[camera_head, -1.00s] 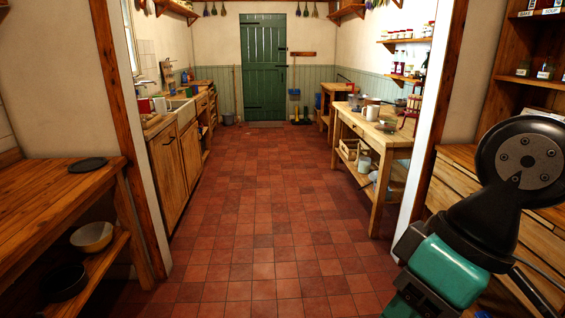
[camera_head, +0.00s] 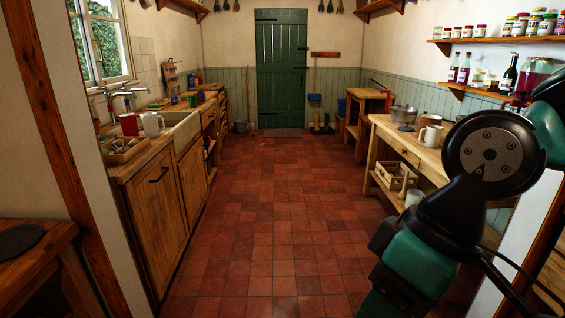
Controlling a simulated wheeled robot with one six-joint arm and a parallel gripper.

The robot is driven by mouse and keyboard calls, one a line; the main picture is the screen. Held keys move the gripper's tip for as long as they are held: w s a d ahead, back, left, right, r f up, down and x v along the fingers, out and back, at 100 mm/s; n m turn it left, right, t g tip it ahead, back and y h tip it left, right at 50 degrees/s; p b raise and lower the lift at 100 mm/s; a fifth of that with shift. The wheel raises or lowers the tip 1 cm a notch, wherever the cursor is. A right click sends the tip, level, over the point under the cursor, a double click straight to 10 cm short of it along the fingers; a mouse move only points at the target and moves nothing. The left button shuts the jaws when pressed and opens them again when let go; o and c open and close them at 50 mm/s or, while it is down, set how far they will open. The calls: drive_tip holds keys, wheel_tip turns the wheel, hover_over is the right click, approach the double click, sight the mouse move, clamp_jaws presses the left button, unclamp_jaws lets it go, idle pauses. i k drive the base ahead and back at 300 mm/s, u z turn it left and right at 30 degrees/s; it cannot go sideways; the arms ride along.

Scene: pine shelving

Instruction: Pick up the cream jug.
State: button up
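A cream-coloured jug-like vessel (camera_head: 430,135) stands upright on the right-hand wooden table (camera_head: 408,148), close to a wider pan or bowl. At this distance I cannot tell for sure that it is the cream jug. A whitish mug or jug (camera_head: 152,124) stands by the sink on the left counter, next to a red mug (camera_head: 129,124). My folded arm fills the lower right and hides part of the right-hand table. My gripper is not in view, and nothing shows whether it holds anything.
The tiled floor (camera_head: 270,215) is clear between the left counter and the right table, up to the green door (camera_head: 281,70). A doorway post (camera_head: 60,130) and a dark wooden bench (camera_head: 35,255) stand close on the left. A crate (camera_head: 396,178) sits under the right table.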

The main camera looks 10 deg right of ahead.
sight(433, 133)
drive_tip(key=z, duration=0.1)
drive_tip(key=i, duration=2.05)
drive_tip(key=z, duration=0.55)
drive_tip(key=i, duration=2.2)
drive_tip(key=z, duration=0.35)
